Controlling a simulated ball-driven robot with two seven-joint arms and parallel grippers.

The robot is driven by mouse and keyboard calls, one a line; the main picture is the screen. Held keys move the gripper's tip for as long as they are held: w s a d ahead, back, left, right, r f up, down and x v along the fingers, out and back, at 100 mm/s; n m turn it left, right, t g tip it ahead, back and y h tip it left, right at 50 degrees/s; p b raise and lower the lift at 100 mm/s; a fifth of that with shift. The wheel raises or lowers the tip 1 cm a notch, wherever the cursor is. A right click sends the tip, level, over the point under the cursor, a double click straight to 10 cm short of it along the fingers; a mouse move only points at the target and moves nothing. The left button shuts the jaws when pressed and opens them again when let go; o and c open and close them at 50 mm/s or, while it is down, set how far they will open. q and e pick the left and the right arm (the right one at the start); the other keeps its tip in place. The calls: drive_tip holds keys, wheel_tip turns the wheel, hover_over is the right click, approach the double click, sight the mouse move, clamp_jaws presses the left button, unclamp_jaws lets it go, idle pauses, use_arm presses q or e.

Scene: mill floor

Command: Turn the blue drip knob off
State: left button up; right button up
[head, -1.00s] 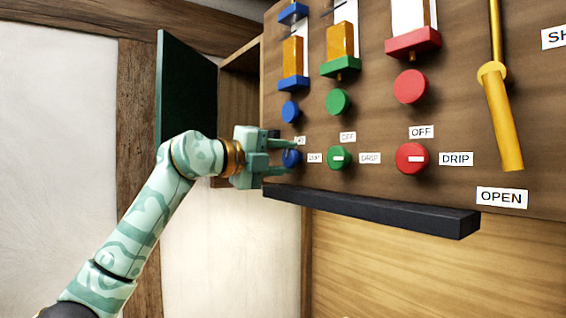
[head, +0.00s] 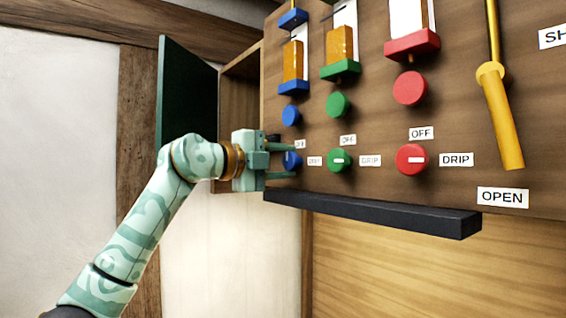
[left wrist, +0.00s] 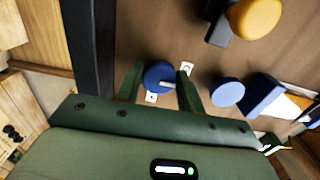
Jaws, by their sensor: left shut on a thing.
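The blue drip knob (head: 291,161) is a small round dial at the lower left of the wooden panel. My left gripper (head: 280,161) is shut on it, one finger above and one below in the head view. In the left wrist view the blue knob (left wrist: 155,73) sits between the two fingers of my left gripper (left wrist: 160,85), with a white pointer mark on its face. Small white labels lie beside it; the OFF label (head: 299,144) is partly covered by the upper finger in the head view. My right gripper is not in view.
A green knob (head: 339,160) and a red knob (head: 411,159) sit to the right, their white marks level. Round blue (head: 290,115), green (head: 336,105) and red (head: 409,88) buttons are above. A black ledge (head: 370,212) juts out below. A yellow lever (head: 502,120) hangs at right.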

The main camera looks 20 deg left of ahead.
use_arm(q)
drive_tip(key=o, duration=1)
drive_tip(key=shift+a, duration=0.1)
drive_tip(key=shift+c, duration=0.2)
drive_tip(key=shift+s+a, duration=0.15)
drive_tip(key=shift+s, duration=0.05)
drive_tip(key=b+v, duration=0.5)
drive_tip(key=v, duration=1)
drive_tip(key=shift+s+a, duration=0.25)
drive_tip(key=shift+a, duration=0.05)
